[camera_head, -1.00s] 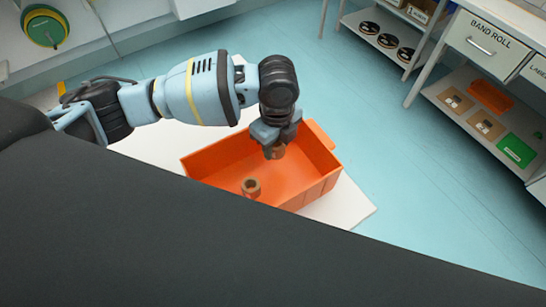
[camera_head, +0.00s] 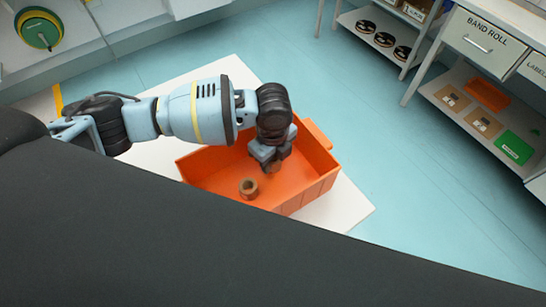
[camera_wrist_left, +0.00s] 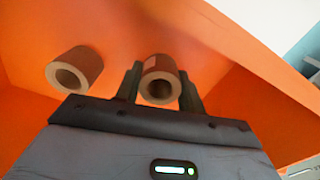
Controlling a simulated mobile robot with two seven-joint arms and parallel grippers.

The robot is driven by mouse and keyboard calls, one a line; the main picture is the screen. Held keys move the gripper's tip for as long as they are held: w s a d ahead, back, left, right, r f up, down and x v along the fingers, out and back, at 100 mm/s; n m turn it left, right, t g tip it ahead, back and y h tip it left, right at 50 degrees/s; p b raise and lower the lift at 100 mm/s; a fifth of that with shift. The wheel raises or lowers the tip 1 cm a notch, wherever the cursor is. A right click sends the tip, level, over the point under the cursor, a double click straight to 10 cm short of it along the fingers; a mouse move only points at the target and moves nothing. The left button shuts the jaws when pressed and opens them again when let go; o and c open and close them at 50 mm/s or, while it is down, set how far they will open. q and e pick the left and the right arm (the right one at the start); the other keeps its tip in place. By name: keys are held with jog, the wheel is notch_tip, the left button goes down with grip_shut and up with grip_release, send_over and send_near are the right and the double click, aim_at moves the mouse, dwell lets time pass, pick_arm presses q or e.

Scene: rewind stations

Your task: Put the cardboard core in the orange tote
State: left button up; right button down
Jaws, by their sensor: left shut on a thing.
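The orange tote (camera_head: 315,190) sits on a white mat on the floor, and its orange walls fill most of the left wrist view (camera_wrist_left: 225,45). My left gripper (camera_head: 270,166) reaches down inside the tote. Its two fingers (camera_wrist_left: 160,90) are shut on a cardboard core (camera_wrist_left: 160,75), a short brown tube with its open end facing the camera. In the head view this core (camera_head: 274,168) is mostly hidden by the gripper. A second cardboard core (camera_head: 249,188) is in the tote, apart from the held one; it also shows in the left wrist view (camera_wrist_left: 75,68). My right gripper is out of view.
The white mat (camera_head: 345,208) extends around the tote. A bench with a "BAND ROLL" drawer (camera_head: 482,42) and a lower shelf stands at right. A rack with dark reels (camera_head: 384,39) is behind. Blue floor between is clear.

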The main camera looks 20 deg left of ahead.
pick_arm(q)
jog(key=shift+f, duration=0.15)
jog(key=o, duration=0.9)
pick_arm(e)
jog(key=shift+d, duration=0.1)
pick_arm(q)
jog(key=shift+o, duration=0.2)
notch_tip(320, 180, up, 12)
jog(key=p, duration=0.1)
jog(key=shift+r, duration=0.2)
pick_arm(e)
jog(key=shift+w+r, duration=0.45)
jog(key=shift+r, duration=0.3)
